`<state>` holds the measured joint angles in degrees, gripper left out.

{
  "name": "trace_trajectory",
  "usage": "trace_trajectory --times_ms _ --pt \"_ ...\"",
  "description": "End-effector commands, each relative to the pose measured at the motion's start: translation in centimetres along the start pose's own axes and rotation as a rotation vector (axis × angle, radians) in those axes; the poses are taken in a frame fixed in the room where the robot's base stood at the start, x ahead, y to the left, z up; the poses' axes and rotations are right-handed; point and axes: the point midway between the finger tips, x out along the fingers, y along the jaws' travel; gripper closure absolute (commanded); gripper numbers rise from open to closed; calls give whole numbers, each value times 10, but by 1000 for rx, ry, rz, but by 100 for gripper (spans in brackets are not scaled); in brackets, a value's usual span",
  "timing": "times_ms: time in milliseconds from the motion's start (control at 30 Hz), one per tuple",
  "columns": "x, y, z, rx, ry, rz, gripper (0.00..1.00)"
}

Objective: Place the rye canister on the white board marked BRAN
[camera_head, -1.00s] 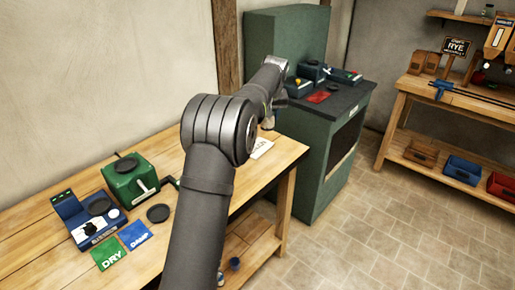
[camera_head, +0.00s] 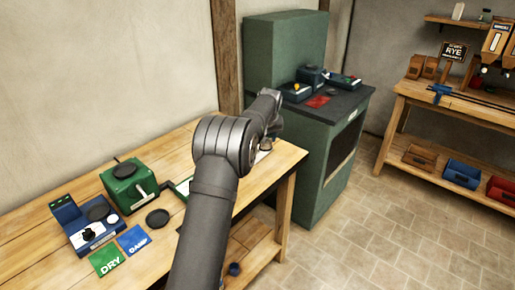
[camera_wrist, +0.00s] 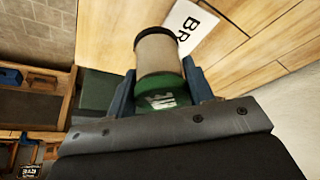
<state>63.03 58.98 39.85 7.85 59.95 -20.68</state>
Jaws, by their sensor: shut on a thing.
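A beige canister (camera_wrist: 157,60) with a dark rim and a green band is held between the two blue fingers of my gripper (camera_wrist: 159,72) in the wrist view. White lettering on the green band is too unclear to read. The white board (camera_wrist: 191,27) lies on the wooden table beside the canister's far end, with the letters "BR" showing and the rest hidden. I cannot tell whether the canister touches the table or board. In the head view, my arm hides most of the gripper, the canister and the board.
The wooden table (camera_head: 160,160) also holds a green device (camera_head: 130,185), a blue device (camera_head: 84,226), and DRY (camera_head: 107,260) and DAMP (camera_head: 134,240) cards, all left of my arm. A green cabinet (camera_head: 285,60) with a dark top stands just beyond the table's right end.

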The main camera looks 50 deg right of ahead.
Motion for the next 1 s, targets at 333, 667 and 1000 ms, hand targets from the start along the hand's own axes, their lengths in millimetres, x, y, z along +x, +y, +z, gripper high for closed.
trace_trajectory --times_ms 333,667,1000 --pt "34 -30 -17 0 2 1 81" --pt "70 -30 -2 0 1 1 81" --pt "73 -30 -1 0 2 1 81"
